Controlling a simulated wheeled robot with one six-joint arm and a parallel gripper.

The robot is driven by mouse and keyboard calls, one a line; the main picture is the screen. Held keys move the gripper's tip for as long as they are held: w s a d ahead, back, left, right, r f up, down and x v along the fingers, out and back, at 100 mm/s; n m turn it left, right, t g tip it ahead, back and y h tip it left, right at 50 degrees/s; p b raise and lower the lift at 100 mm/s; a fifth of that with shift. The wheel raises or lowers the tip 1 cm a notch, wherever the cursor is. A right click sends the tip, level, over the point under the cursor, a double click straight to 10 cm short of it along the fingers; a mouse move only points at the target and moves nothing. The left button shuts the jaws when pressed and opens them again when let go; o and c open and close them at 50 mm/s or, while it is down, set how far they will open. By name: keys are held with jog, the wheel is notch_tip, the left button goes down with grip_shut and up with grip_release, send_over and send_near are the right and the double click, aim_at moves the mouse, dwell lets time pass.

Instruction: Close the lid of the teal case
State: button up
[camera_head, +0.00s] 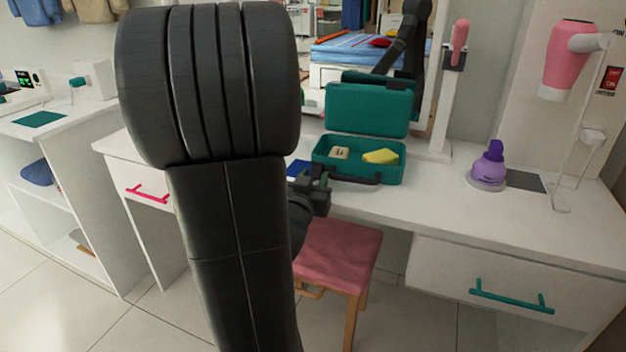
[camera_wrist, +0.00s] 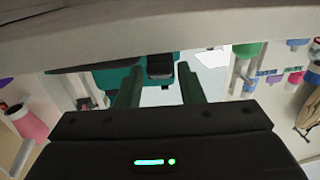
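The teal case (camera_head: 330,160) stands on the white desk in the head view with its lid (camera_head: 367,109) raised upright at the back. A yellow item (camera_head: 381,156) and a small beige item (camera_head: 340,152) lie inside. Its dark handle (camera_head: 357,178) is at the front. My gripper (camera_head: 322,184) is low by the case's front left corner; I cannot tell whether it touches. In the wrist view my gripper's two fingers (camera_wrist: 160,90) stand apart with nothing visible between them. Part of the teal case (camera_wrist: 110,76) shows beyond them. My arm hides the desk's left part.
A mirror stands behind the case. A pink stool (camera_head: 340,258) is below the desk edge. The desk right of the case is partly clear.

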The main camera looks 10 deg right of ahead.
grip_shut()
jog(key=shift+r+p, duration=0.5)
jog(key=shift+p, duration=0.65)
jog(key=shift+w+r+g+y+p, duration=0.1)
jog(key=shift+r+g+y+p, duration=0.2)
jog(key=shift+g+p, duration=0.6)
jog(key=p, duration=0.3)
jog(key=r+g+y+p, duration=0.1)
jog(key=p, duration=0.2)
jog(key=shift+w+d+p, duration=0.15)
jog(key=shift+w+p, duration=0.05)
jog(key=shift+p, duration=0.2)
jog(key=shift+w+g+p, duration=0.1)
jog(key=shift+g+p, duration=0.3)
jog(key=shift+p, duration=0.4)
jog(key=shift+d+p, duration=0.1)
jog(key=shift+p, duration=0.2)
jog(key=shift+f, duration=0.15)
grip_release()
